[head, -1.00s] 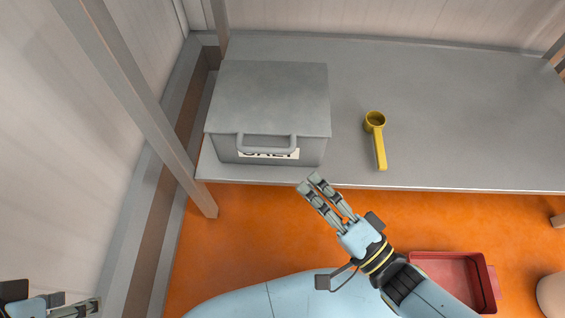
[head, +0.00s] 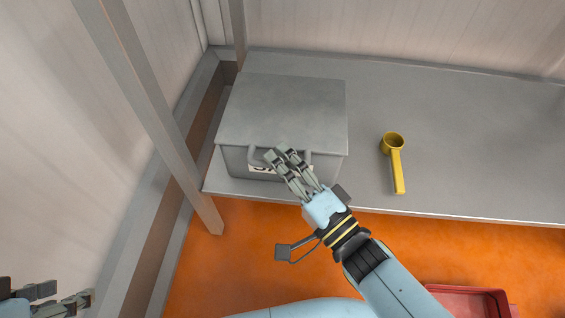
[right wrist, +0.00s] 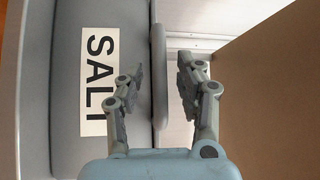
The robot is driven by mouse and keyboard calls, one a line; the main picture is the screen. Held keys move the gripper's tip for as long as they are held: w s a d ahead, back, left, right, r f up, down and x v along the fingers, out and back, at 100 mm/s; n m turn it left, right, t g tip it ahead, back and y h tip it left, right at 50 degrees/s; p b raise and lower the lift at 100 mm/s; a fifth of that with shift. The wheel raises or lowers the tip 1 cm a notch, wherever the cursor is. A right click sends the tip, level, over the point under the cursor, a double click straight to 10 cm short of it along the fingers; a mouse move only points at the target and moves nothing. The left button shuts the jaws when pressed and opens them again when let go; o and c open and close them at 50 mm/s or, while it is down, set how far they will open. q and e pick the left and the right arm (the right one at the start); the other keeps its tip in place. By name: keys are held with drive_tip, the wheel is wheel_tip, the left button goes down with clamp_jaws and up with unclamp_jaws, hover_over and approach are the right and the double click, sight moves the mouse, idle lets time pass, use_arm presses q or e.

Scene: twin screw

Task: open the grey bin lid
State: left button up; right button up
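The grey bin (head: 236,164) stands at the left end of the grey shelf, its flat lid (head: 287,108) shut. A grey bar handle (head: 254,157) sits at the lid's front edge, above a white SALT label, which also shows in the right wrist view (right wrist: 97,82). My right gripper (head: 277,153) is at the handle, partly hiding it and the label. In the right wrist view my right gripper (right wrist: 163,76) is open, with the handle bar (right wrist: 158,60) between its fingers. Contact is not clear. My left gripper (head: 74,293) is open and empty at the lower left.
A yellow scoop (head: 396,170) lies on the shelf (head: 460,150) right of the bin. A grey upright post (head: 150,110) stands left of the bin. A red tray (head: 465,300) is on the orange floor at the lower right. The shelf's right side is clear.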

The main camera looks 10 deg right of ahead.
clamp_jaws()
idle(0.3)
